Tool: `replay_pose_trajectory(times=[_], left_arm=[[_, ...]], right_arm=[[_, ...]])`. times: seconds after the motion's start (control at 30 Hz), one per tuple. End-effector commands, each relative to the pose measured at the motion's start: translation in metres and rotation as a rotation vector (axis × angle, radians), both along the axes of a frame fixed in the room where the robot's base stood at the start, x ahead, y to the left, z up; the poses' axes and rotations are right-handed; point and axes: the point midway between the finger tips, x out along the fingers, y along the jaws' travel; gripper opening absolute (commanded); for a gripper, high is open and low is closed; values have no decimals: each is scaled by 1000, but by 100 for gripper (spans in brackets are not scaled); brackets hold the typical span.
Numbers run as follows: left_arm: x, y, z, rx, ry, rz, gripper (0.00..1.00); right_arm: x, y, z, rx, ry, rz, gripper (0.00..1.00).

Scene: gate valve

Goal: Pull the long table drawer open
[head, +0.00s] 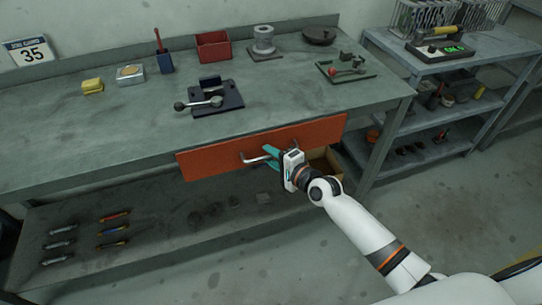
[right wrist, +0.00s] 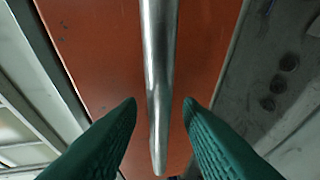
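The long drawer has an orange-red front (head: 220,158) under the workbench's front edge. I cannot tell whether it stands slightly out. A silver bar handle (head: 256,159) runs along the front; in the right wrist view the handle (right wrist: 158,75) runs down the middle. My right gripper (head: 271,156) is at the right part of the handle and hides some of it. In the right wrist view its teal fingers (right wrist: 161,103) are apart, one on each side of the bar, with a gap on both sides. My left gripper is not in view.
A clamp fixture (head: 215,96), a red bin (head: 213,47) and a tray (head: 345,70) stand on the workbench (head: 110,135). The lower shelf holds several tools (head: 112,231). A brown box-like shape (head: 328,161) shows beside my right gripper. A grey rack (head: 440,73) stands right.

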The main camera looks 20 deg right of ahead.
Motion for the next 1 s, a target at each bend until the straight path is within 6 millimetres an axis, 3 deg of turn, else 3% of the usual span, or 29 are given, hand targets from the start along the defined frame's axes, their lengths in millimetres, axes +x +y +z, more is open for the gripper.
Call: replay_pose_trajectory(times=[0.33,0.53,1.0], left_arm=[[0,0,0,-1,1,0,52],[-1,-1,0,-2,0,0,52],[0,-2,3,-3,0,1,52]], right_arm=[[3,2,0,0,0,0,31],[3,2,0,0,0,0,0],[-2,1,0,0,2,0,0]])
